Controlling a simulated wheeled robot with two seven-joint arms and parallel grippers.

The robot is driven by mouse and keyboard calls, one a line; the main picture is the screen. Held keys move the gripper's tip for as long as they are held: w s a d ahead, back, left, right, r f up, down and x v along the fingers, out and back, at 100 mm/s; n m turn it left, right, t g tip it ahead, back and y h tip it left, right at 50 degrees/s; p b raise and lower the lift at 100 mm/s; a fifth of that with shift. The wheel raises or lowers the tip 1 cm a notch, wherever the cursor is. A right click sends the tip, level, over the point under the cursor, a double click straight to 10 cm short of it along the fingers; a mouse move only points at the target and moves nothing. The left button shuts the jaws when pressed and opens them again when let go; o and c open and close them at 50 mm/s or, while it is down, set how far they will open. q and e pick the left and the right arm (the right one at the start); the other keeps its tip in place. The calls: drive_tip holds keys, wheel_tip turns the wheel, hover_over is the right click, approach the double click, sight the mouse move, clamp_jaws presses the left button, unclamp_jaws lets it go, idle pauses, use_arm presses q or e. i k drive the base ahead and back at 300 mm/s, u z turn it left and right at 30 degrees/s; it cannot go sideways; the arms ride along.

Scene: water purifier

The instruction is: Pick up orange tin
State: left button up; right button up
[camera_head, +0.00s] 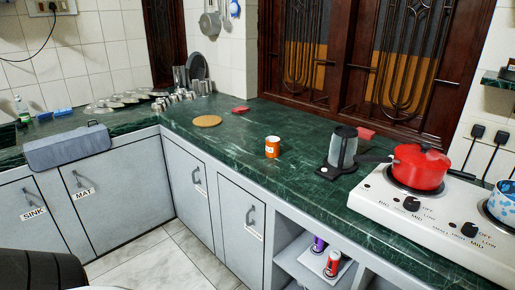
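An orange tin (272,147) with a pale label stands upright on the green marble counter (235,158), near the middle of the head view. Nothing touches it, and its front side is fully visible. Neither of my grippers shows in this view, so no gripper is seen near the tin.
A kettle (342,148) on a dark base stands right of the tin. Further right a red pot (418,167) sits on a white stove (400,205). A round cork mat (207,121) lies to the left. A shelf below holds a red can (333,263). Counter around the tin is clear.

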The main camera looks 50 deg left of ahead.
sight(272, 148)
drive_tip(key=u, duration=0.9)
drive_tip(key=i, duration=0.95)
drive_tip(key=u, duration=0.2)
